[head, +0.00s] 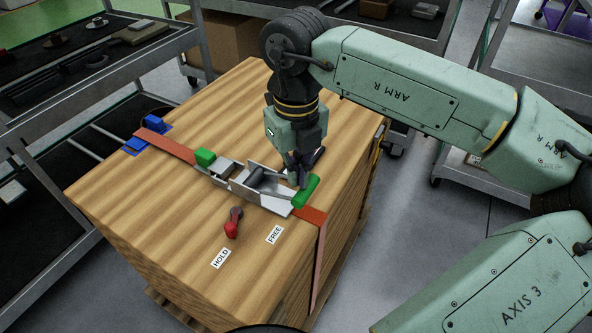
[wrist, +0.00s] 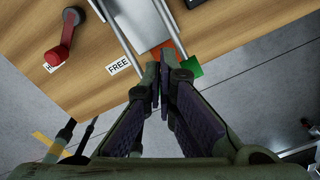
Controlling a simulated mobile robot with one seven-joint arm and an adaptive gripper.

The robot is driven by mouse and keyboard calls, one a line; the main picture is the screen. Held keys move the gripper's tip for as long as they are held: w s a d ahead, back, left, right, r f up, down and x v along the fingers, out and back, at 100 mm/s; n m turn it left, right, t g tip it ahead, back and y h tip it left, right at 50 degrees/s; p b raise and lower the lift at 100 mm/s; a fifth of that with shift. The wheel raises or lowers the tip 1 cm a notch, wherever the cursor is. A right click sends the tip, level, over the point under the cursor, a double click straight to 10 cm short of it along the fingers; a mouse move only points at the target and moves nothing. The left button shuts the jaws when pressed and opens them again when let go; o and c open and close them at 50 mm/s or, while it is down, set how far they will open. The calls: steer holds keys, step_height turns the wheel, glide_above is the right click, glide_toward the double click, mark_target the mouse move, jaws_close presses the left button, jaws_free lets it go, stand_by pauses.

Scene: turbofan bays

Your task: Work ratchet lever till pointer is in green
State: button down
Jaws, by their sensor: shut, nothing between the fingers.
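The ratchet (head: 262,187) lies on a wooden crate, with a metal frame and a dark drum. Its lever ends in a green grip (head: 306,191), low at the crate's right edge; the grip shows in the wrist view (wrist: 188,67). My gripper (head: 297,183) is shut and empty, its fingertips right beside the grip; I cannot tell whether they touch it. In the wrist view the fingertips (wrist: 158,76) overlap the grip's left end. A red selector lever (head: 233,221) points toward the HOLD label (head: 221,258). I cannot make out a pointer.
An orange-red strap (head: 168,146) runs across the crate top (head: 130,190) to blue fittings (head: 152,125) and down the right side. The FREE label (head: 275,235) is near the selector. Shelved carts (head: 95,45) stand left and behind. The crate's front top is mostly clear.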

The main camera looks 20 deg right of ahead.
steer(key=shift+f+b, duration=1.05)
steer(key=shift+f, duration=0.25)
step_height(320, 180, up, 10)
steer(key=p, duration=0.6)
steer(key=shift+r, duration=0.1)
